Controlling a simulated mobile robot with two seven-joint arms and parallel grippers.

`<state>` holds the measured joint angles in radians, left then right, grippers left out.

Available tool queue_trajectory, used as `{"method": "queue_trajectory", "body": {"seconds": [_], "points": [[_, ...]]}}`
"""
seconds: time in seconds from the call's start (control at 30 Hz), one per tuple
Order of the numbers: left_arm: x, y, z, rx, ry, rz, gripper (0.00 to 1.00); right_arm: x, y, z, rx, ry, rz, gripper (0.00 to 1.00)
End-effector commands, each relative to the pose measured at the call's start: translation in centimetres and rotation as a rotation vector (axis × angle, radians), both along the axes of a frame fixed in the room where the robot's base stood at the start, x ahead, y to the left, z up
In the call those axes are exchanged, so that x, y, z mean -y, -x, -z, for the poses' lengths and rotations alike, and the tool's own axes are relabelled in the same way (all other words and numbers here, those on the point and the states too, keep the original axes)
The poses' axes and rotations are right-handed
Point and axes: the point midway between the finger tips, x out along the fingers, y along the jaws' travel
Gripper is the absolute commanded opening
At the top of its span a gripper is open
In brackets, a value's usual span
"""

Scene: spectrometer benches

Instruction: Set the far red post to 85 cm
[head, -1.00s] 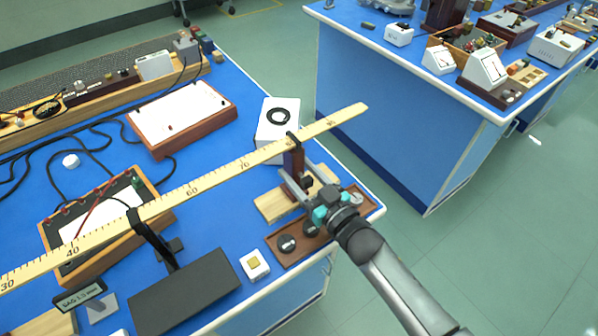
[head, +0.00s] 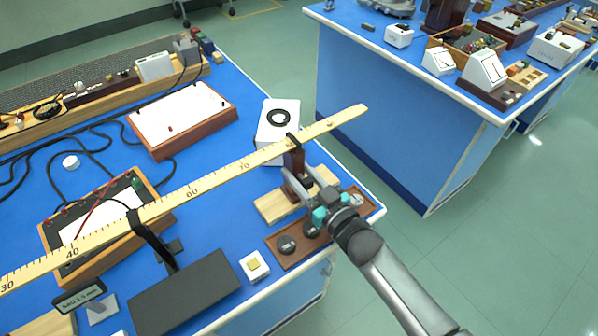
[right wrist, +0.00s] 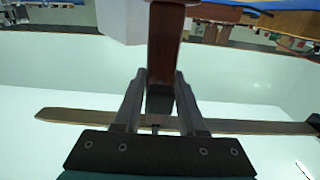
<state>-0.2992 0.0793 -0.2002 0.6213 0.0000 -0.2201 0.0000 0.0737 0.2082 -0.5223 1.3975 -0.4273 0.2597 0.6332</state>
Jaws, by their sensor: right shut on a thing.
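The far red post (head: 293,163) stands upright near the far end of the long metre rule (head: 222,177). The black clip (head: 293,142) at its top is around the rule, close to the 80 mark; the exact reading is too small to tell. My right gripper (head: 297,182) is shut on the post below the rule. In the right wrist view the dark red post (right wrist: 165,45) stands between the two fingers (right wrist: 158,85). The near support, a black bent arm (head: 150,238), holds the rule between 40 and 60. My left gripper is out of view.
A white box with a black ring (head: 278,117) stands just behind the post. A wooden block (head: 271,207) and a brown tray of dark discs (head: 289,245) lie close to my right gripper. The bench's right edge (head: 368,193) is near, with open floor beyond.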

Motion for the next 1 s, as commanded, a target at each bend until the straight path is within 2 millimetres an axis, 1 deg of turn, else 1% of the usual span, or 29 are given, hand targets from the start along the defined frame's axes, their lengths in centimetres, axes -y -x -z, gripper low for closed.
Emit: {"method": "queue_trajectory", "body": {"seconds": [0.9,1.0], "points": [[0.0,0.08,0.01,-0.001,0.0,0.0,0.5,0.05,0.03,0.08,-0.001,0.002,0.0,0.0],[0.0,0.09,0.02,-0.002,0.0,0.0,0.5,0.54,-0.32,0.14,-0.001,0.004,0.0,0.0]]}}
